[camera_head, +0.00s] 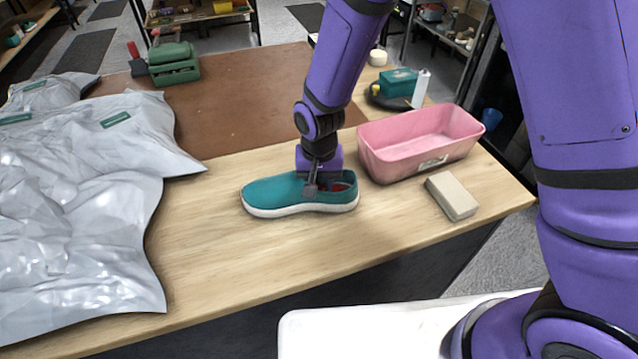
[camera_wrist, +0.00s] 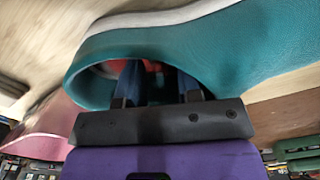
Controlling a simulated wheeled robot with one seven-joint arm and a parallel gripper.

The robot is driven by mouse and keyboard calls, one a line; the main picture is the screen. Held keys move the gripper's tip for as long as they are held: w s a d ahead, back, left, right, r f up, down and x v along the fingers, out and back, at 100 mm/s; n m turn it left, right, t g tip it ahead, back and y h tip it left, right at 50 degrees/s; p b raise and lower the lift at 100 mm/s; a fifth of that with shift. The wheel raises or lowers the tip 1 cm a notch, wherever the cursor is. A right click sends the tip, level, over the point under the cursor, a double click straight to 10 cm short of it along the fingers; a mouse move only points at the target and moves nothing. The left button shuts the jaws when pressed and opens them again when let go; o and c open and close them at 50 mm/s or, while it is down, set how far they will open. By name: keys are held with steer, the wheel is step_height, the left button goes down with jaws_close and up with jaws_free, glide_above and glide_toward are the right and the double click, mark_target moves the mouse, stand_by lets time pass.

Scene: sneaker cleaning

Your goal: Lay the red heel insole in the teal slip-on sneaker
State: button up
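The teal slip-on sneaker (camera_head: 280,191) stands upright on the wooden table, toe to the left, with a white sole. It also fills the upper part of the wrist view (camera_wrist: 230,45). The red heel insole (camera_head: 337,187) shows only in part, inside the heel end of the shoe opening. A small red patch of it shows past my fingers in the wrist view (camera_wrist: 150,66). My gripper (camera_head: 318,188) points down at the shoe opening, with its fingers reaching into it. The finger bases stand apart, but the tips are hidden, so I cannot see whether they hold the insole.
A pink tub (camera_head: 420,142) stands close to the right of the shoe, with a beige block (camera_head: 452,195) in front of it. Grey plastic bags (camera_head: 80,210) cover the left. A teal box (camera_head: 398,82) and white bottle (camera_head: 421,88) stand behind. The table before the shoe is clear.

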step_height(320, 180, up, 10)
steer(key=s+d+r+t, duration=0.1)
steer(key=s+d+r, duration=0.1)
steer(key=d+r, duration=0.65)
steer(key=s+d+r+t, duration=0.1)
steer(key=s+d+r, duration=0.1)
steer(key=d+r, duration=0.6)
steer(key=s+d+r+t, duration=0.1)
steer(key=s+d+r, duration=0.3)
steer(key=s, duration=0.3)
steer(key=s+d+r+t, duration=0.2)
steer(key=s+d+r, duration=0.2)
steer(key=s+d, duration=0.2)
steer(key=shift+s+d+r+n, duration=0.2)
steer(key=shift+s+d+n, duration=0.15)
steer(key=shift+s, duration=0.5)
